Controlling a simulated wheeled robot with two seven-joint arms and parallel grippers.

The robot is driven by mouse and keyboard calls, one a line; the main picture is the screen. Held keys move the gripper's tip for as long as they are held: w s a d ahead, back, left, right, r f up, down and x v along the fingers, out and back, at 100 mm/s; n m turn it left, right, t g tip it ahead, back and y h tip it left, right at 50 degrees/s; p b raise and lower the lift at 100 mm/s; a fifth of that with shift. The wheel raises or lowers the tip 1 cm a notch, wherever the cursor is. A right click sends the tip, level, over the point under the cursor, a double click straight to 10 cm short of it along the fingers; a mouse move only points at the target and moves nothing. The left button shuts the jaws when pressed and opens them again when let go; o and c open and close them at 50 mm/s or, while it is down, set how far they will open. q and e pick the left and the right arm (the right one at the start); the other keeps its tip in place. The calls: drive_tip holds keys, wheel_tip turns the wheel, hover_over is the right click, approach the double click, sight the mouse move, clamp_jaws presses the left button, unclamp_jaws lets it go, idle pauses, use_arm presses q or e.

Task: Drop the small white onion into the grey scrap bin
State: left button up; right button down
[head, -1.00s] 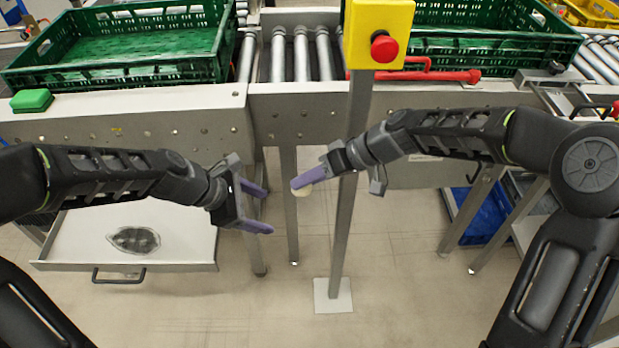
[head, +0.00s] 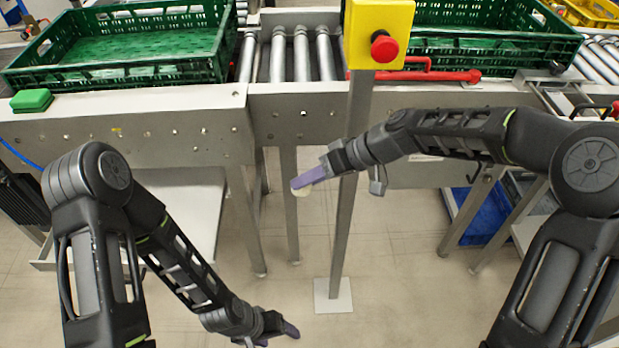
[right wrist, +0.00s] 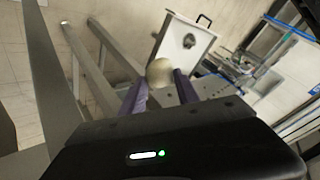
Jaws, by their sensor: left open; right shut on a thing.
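The small white onion (right wrist: 159,71) is held between the purple fingertips of my right gripper (right wrist: 160,85) in the right wrist view. In the head view, my right gripper (head: 305,182) is left of the grey post, and the pale onion (head: 303,192) shows just under its fingertip, in the air above the floor. My left gripper (head: 277,334) is open and low at the bottom middle, with nothing seen in it. I cannot make out the grey scrap bin in these views.
A grey post (head: 345,220) with a yellow emergency-stop box (head: 378,30) stands close by my right gripper. Green crates (head: 150,75) sit on the conveyor behind. A pale pull-out tray (head: 200,205) is at left, partly behind my left arm. A blue crate (head: 480,215) is low at right.

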drive_tip(key=w+a+m+t, duration=0.1)
drive_tip(key=a+m+t, duration=0.1)
drive_tip(key=shift+w+a+r+m+h, duration=0.1)
drive_tip(key=shift+w+r+m+h, duration=0.1)
drive_tip(key=shift+w+m+h, duration=0.15)
drive_tip(key=s+d+f+m+t+h, duration=0.1)
drive_tip(key=d+m+t+h, duration=0.4)
drive_tip(key=m, duration=0.8)
drive_tip(key=s+d+h, duration=0.1)
drive_tip(key=d+h, duration=0.2)
drive_tip(key=shift+s+f+t, duration=0.15)
drive_tip(key=shift+f+t, duration=0.05)
drive_tip(key=shift+t, duration=0.2)
drive_tip(key=shift+d+h, duration=0.1)
drive_tip(key=shift+h, duration=0.15)
